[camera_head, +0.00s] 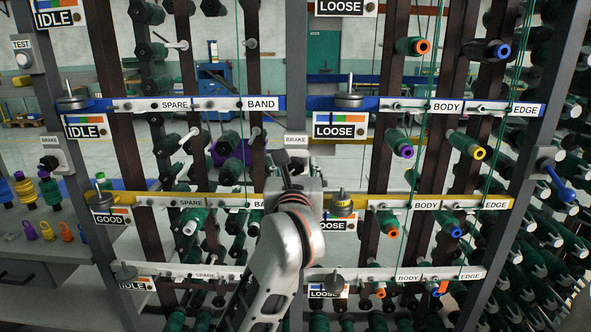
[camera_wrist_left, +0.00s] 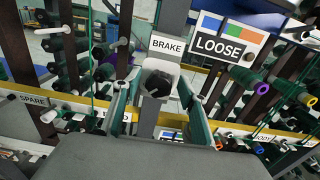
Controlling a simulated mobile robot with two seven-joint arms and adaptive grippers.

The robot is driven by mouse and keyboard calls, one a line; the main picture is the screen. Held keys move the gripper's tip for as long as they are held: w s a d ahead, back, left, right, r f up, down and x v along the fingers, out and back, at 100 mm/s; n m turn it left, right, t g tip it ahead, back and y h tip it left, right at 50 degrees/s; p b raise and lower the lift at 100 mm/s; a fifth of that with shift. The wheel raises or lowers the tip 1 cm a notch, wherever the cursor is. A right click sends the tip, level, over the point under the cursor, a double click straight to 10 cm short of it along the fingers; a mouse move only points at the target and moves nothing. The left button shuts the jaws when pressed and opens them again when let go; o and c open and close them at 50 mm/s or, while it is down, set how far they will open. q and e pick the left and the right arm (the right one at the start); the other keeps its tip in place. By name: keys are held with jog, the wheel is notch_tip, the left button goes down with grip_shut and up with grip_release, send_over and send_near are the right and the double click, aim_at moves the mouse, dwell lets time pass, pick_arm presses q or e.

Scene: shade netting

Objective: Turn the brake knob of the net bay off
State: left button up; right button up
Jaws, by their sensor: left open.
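The BRAKE label (camera_head: 296,140) is on the middle post, and my left gripper (camera_head: 288,178) is just below it, hiding most of the knob in the head view. In the left wrist view the brake knob (camera_wrist_left: 157,83) is black, in a pale housing under its BRAKE label (camera_wrist_left: 168,45). My left gripper (camera_wrist_left: 158,92) is open, with one finger on each side of the knob; whether they touch it I cannot tell. A second BRAKE unit (camera_head: 50,160) with a dark knob is on the left post. My right gripper is not in view.
Blue rail (camera_head: 215,104), yellow rail (camera_head: 375,203) and white rail (camera_head: 215,272) cross the bay with SPARE, BAND, BODY and EDGE labels. Green bobbins and vertical threads fill the space around. A blue lever (camera_head: 560,185) is on the right post. A bench (camera_head: 45,245) with spools is at left.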

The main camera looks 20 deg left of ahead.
pick_arm(q)
notch_tip(320, 180, up, 9)
jog(key=shift+r, duration=0.2)
dwell(0.5)
